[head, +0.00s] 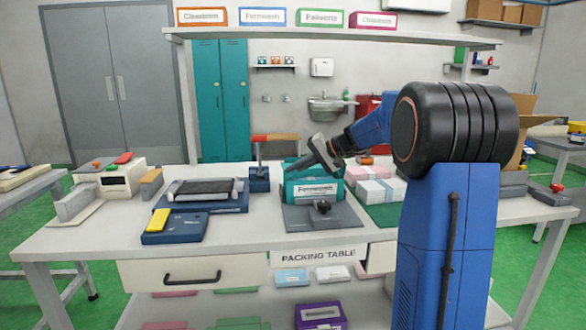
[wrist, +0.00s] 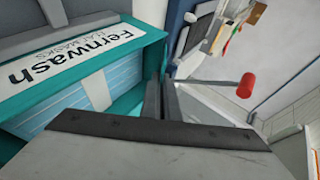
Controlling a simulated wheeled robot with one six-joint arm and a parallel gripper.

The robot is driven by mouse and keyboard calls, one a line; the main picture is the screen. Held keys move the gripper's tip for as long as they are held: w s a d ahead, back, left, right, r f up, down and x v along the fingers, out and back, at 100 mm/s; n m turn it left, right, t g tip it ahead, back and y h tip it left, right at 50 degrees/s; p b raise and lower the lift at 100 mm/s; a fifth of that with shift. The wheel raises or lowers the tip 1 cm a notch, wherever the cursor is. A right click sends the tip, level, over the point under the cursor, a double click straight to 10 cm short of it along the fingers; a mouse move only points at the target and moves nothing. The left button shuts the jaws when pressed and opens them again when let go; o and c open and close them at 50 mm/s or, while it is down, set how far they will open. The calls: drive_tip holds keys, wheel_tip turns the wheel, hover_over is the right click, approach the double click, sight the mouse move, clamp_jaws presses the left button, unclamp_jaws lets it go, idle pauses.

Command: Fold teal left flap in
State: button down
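The teal Fernwash box (head: 300,200) stands in a grey fixture (head: 322,218) with a black knob on the packing table. In the wrist view its teal wall (wrist: 125,113) surrounds blue contents (wrist: 60,105) with a white band. The raised label panel reading Fernwash Flat Masks (wrist: 75,55) is at upper left. My gripper (head: 287,167) is over the box's upper left side. In the wrist view its two dark fingers (wrist: 162,95) are close together just right of the teal wall, with nothing visible between them. I cannot tell whether they touch the left flap.
A red-ended hammer-like tool (head: 270,138) rises from a blue block behind the box to the left. A blue tray (head: 200,195) with dark contents lies at left. Pale boxes (head: 378,190) on a green mat stand at right. A shelf (head: 330,37) spans above.

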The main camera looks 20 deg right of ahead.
drive_tip(key=shift+d+f+y, duration=0.1)
drive_tip(key=shift+f+y, duration=0.1)
drive_tip(key=shift+y, duration=0.2)
drive_tip(key=c, duration=2)
unclamp_jaws()
drive_tip(key=shift+r, duration=0.15)
wheel_tip(320, 180, up, 10)
drive_tip(key=shift+f, duration=0.15)
